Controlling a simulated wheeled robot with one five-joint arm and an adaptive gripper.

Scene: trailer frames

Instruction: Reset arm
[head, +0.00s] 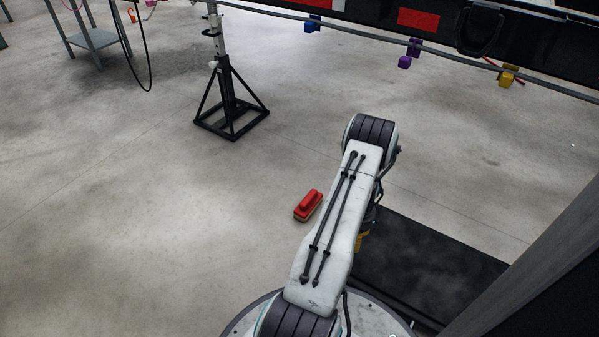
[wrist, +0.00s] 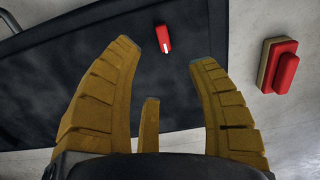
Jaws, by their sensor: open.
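My gripper (wrist: 163,52) shows in the wrist view with its yellow ribbed fingers spread apart. It is open, with nothing between the fingers. It hangs over a black mat-like surface (wrist: 60,82). In the head view my white arm reaches forward, and the gripper is mostly hidden behind it; only a bit of yellow shows beside the arm.
A small red object with a white mark (wrist: 163,38) lies on the black surface beyond the fingertips. A red-topped block (head: 308,205) lies on the floor left of my arm. A black stand (head: 231,105) supports the trailer frame (head: 350,18).

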